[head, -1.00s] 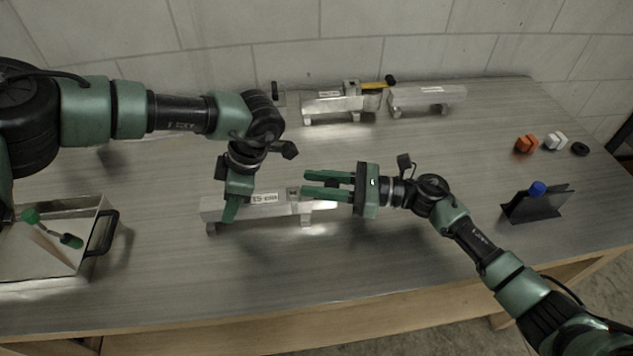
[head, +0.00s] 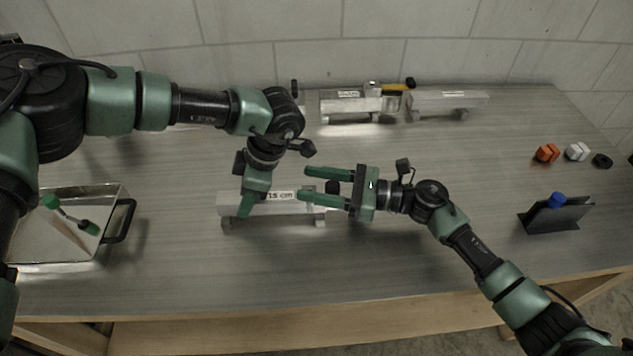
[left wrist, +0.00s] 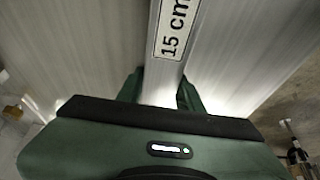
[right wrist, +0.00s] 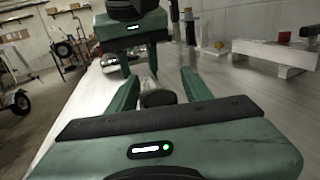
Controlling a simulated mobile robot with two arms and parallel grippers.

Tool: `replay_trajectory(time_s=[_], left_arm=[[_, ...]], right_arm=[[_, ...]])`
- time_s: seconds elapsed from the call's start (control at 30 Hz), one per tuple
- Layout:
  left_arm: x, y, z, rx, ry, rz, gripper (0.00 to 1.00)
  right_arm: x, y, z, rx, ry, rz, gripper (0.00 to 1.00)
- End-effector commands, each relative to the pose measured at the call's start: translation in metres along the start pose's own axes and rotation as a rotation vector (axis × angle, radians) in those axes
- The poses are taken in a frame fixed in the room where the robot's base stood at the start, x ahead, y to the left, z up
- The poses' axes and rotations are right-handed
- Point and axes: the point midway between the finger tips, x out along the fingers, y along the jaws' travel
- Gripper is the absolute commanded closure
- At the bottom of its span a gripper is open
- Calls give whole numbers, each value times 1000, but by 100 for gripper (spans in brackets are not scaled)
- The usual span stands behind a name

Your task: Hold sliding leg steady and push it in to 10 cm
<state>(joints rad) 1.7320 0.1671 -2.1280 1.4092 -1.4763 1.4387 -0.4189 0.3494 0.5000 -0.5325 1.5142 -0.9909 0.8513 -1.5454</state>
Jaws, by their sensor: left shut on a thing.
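The aluminium trailer piece with the sliding leg lies on the table in the head view; its body (head: 232,203) carries a "15 cm" label (head: 281,196). The label is also close up in the left wrist view (left wrist: 173,28). My left gripper (head: 246,207) is shut across the body, left of the label. My right gripper (head: 303,184) is open, its fingers pointing left over the piece's right end. The leg's exact extension is hidden.
Two similar trailer pieces stand at the back (head: 347,106) (head: 445,101). A metal tray (head: 62,192) with a green-ended tool is at left. Orange (head: 546,153) and white (head: 577,152) blocks and a black stand (head: 557,216) are at right. The front of the table is clear.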

Motion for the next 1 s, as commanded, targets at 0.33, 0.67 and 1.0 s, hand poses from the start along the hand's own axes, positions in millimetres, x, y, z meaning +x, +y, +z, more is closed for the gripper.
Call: replay_trajectory(time_s=[0.33, 0.67, 1.0], left_arm=[[0, 0, -1, -3, 0, -1, 100], [1, 1, -1, -3, 1, -1, 100], [0, 0, -1, -3, 1, -1, 100]], right_arm=[[-11, 0, -1, 1, 2, -2, 50], [-79, -1, -2, 3, 3, -3, 50], [-119, 0, 0, 1, 0, 0, 50]])
